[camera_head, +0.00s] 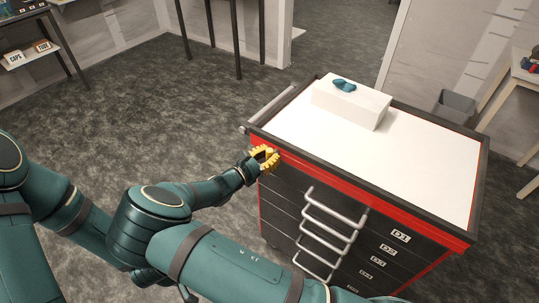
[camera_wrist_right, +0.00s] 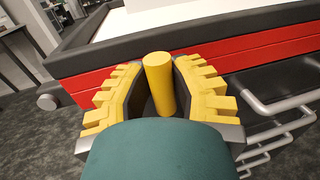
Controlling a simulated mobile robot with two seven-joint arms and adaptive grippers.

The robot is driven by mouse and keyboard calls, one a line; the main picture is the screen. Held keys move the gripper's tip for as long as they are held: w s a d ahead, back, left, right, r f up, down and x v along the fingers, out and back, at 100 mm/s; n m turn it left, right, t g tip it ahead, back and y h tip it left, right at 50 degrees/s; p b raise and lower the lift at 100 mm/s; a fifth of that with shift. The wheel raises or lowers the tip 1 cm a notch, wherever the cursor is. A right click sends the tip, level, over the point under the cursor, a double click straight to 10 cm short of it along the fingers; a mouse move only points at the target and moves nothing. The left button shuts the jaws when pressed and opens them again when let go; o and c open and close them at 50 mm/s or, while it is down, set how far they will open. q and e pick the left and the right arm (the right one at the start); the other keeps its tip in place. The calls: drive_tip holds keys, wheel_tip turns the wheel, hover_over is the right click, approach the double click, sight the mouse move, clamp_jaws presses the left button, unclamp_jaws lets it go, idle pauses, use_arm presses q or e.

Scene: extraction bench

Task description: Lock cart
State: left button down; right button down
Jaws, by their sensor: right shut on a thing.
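The cart is a dark drawer cabinet with a red band (camera_head: 380,205) around its upper edge and a white top with a dark rim. It also shows in the right wrist view, where its red side (camera_wrist_right: 225,57) lies just beyond the fingers. My right gripper (camera_head: 265,157) is at the cart's near left corner, below the rim. In the right wrist view its yellow-padded fingers (camera_wrist_right: 160,95) are shut on a yellow cylinder (camera_wrist_right: 159,82) standing between them. The cylinder's lower end is hidden by my wrist. I cannot tell the lock's state. My left gripper is out of view.
Several drawers with grey bar handles (camera_head: 335,208) and labels face the front right. A white box (camera_head: 352,104) with a blue-teal item (camera_head: 344,85) on it stands on the cart top. A push bar (camera_head: 270,106) runs along the left side. A grey bin (camera_head: 455,106) stands behind.

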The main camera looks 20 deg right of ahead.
drive_tip(key=shift+s+m, duration=0.1)
drive_tip(key=shift+m, duration=1.3)
drive_tip(key=shift+s+d+m+y, duration=0.15)
drive_tip(key=shift+m+y, duration=0.35)
drive_tip(key=shift+m, duration=0.4)
drive_tip(key=shift+s+f+m, duration=0.1)
drive_tip(key=shift+f+m, duration=0.05)
drive_tip(key=shift+m, duration=0.95)
drive_tip(key=shift+s+d+f+m+y+b, duration=0.1)
drive_tip(key=shift+m+y+b, duration=0.4)
drive_tip(key=shift+m, duration=0.5)
drive_tip(key=shift+m+b, duration=0.4)
drive_tip(key=shift+s+d+f+m+t+y+b, duration=0.1)
drive_tip(key=shift+f+m+t+y+b, duration=0.05)
drive_tip(key=shift+m+b, duration=0.4)
drive_tip(key=shift+f+m+t+y+b, duration=0.1)
drive_tip(key=shift+m+t+y+b, duration=0.05)
drive_tip(key=shift+m+b, duration=0.35)
drive_tip(key=shift+m+y+b, duration=0.3)
drive_tip(key=shift+m+b, duration=0.85)
drive_tip(key=shift+b, duration=0.15)
drive_tip(key=shift+m+t+b, duration=0.5)
drive_tip(key=shift+m+b, duration=0.2)
drive_tip(key=shift+m, duration=0.2)
